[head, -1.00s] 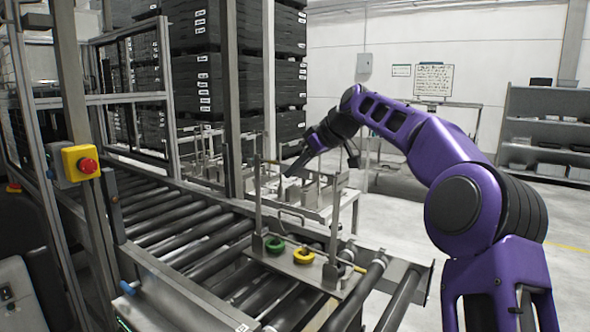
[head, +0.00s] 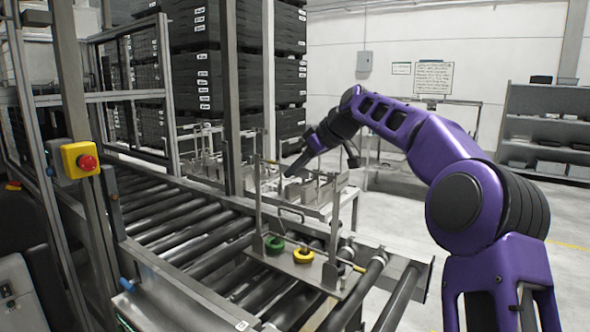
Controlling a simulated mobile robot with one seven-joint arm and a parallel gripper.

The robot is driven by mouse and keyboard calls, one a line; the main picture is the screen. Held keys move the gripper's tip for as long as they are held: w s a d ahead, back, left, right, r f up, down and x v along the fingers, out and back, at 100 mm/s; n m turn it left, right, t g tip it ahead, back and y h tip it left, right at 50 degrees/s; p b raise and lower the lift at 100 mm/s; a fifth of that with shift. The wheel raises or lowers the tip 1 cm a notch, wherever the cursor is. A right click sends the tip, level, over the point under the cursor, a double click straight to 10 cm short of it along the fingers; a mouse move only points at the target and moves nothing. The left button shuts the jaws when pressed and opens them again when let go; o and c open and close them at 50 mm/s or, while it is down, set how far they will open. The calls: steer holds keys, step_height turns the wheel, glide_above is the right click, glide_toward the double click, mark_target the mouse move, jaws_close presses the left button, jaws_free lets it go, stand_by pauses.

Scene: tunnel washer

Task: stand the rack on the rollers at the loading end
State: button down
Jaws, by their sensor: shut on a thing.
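The rack (head: 296,264) is a grey metal frame with a flat base plate, two uprights and a thin bar across the top. A green ring (head: 275,244) and a yellow ring (head: 304,256) sit on its base. Its base is over the rollers (head: 205,245) at the near right end of the conveyor. I cannot tell whether the whole base touches them. My gripper (head: 298,166) is at the top of the rack, between the uprights, shut on its top bar. The exact grip is small and partly hidden.
A post with a yellow box and red button (head: 80,160) stands at the left. Dark stacked crates (head: 237,75) and a bench with metal fixtures (head: 305,190) are behind the conveyor. A grey shelf (head: 548,130) stands far right. Floor at right is clear.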

steer(key=shift+r, duration=0.1)
steer(key=shift+f+b, duration=0.85)
steer(key=shift+f, duration=0.55)
steer(key=c, duration=0.9)
jaws_free()
